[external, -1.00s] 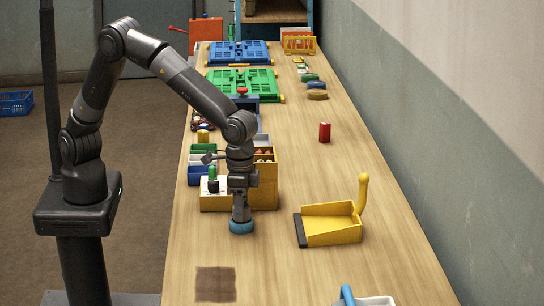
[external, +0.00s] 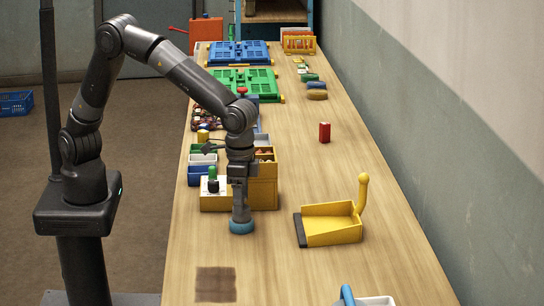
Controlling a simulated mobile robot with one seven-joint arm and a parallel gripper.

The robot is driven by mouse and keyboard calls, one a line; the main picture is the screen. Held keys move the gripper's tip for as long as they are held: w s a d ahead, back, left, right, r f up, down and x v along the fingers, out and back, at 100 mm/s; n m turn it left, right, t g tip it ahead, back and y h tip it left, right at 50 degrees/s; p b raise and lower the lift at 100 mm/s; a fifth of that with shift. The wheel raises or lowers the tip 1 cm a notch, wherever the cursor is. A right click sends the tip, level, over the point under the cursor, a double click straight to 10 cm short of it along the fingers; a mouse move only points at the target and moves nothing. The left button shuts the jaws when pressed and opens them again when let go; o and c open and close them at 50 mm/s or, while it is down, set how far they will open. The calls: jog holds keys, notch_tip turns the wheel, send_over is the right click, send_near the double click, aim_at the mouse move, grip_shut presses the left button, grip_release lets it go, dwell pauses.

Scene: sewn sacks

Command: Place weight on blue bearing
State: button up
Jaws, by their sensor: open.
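A round blue piece (external: 241,227), which looks like the blue bearing, lies on the wooden table at the near left. A short grey cylindrical piece (external: 241,213), which looks like the weight, is upright directly on top of it. My gripper (external: 240,200) points straight down at the top of the grey piece and is open. Its fingers are dark and small here, so I cannot tell whether they still touch the grey piece.
A yellow dustpan (external: 330,230) lies to the right. A yellow bin (external: 264,187) and a box with a green knob (external: 212,195) stand close behind my gripper. A red block (external: 325,132) stands farther back. A dark square patch (external: 215,284) marks the near table.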

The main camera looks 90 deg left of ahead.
notch_tip(320, 180, up, 9)
jog(key=shift+f, duration=0.1)
jog(key=s+a+r+t, duration=0.1)
jog(key=s+a+r, duration=0.2)
jog(key=a, duration=0.4)
jog(key=s+a+r+n+h, duration=0.1)
jog(key=s+a+r, duration=0.15)
jog(key=a, duration=0.45)
jog(key=s+a+r+t, duration=0.1)
jog(key=s+a+r, duration=0.25)
jog(key=a, duration=0.35)
jog(key=s+a+f+n+t+y, duration=0.1)
jog(key=s+a+f+t, duration=0.2)
jog(key=s+a, duration=0.9)
jog(key=shift+s+a+t, duration=0.25)
jog(key=shift+s+t, duration=0.05)
jog(key=shift+s, duration=1.45)
